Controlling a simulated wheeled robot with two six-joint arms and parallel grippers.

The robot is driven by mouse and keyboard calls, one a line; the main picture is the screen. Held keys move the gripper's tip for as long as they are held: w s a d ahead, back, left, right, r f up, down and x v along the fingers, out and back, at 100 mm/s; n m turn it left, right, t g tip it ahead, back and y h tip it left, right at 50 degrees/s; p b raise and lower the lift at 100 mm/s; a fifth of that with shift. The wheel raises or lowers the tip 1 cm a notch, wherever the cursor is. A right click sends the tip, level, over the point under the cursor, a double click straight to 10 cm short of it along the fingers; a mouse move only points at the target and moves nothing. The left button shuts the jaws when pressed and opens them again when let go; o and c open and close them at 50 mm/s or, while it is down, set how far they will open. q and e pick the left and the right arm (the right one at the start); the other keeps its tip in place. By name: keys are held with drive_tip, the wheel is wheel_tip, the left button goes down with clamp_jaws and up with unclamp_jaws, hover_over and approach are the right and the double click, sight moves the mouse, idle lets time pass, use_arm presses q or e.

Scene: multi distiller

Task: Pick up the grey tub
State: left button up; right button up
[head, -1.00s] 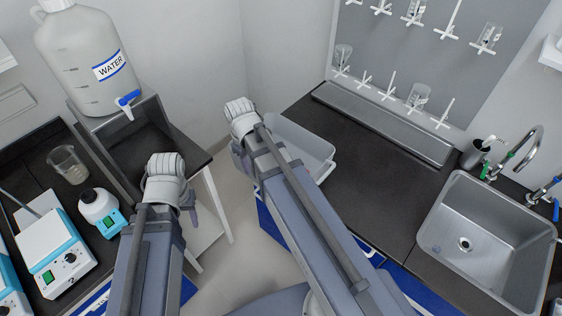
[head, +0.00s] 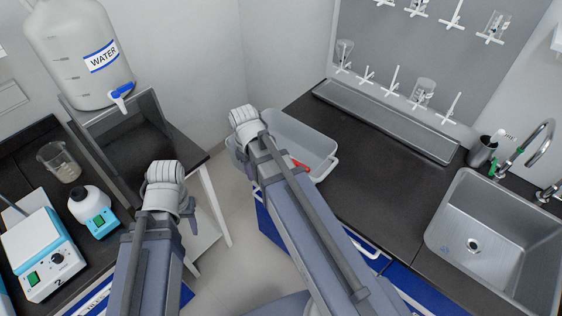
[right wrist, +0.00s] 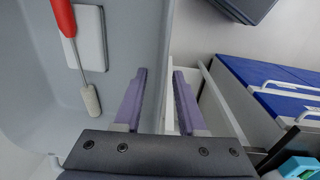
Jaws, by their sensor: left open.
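The grey tub (head: 322,168) sits at the left end of the dark counter in the head view, partly hidden by my right arm. The right wrist view shows its inside wall (right wrist: 135,35) close up, with a red-handled brush (right wrist: 66,22) and a white block (right wrist: 91,38) inside. My right gripper (right wrist: 160,72) is open, with one finger on the inner side of the tub's side wall and the other outside it. I cannot tell whether either finger touches. My left gripper (head: 191,222) is open and empty, left of the tub; its fingers are mostly hidden.
A water bottle (head: 78,55) stands on a raised stand at the left. A beaker (head: 60,162), a flask (head: 92,204) and a stirrer (head: 45,250) are on the left bench. The sink (head: 490,240) is at the right. The counter between tub and sink is clear.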

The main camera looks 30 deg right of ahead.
wheel_tip(320, 180, down, 3)
drive_tip(key=shift+d+r+b, duration=0.1)
drive_tip(key=shift+r+b, duration=0.1)
drive_tip(key=shift+b, duration=0.55)
use_arm(q)
wheel_tip(320, 180, down, 2)
drive_tip(key=shift+f, duration=0.15)
use_arm(e)
drive_tip(key=shift+r, duration=0.1)
clamp_jaws()
idle(0.4)
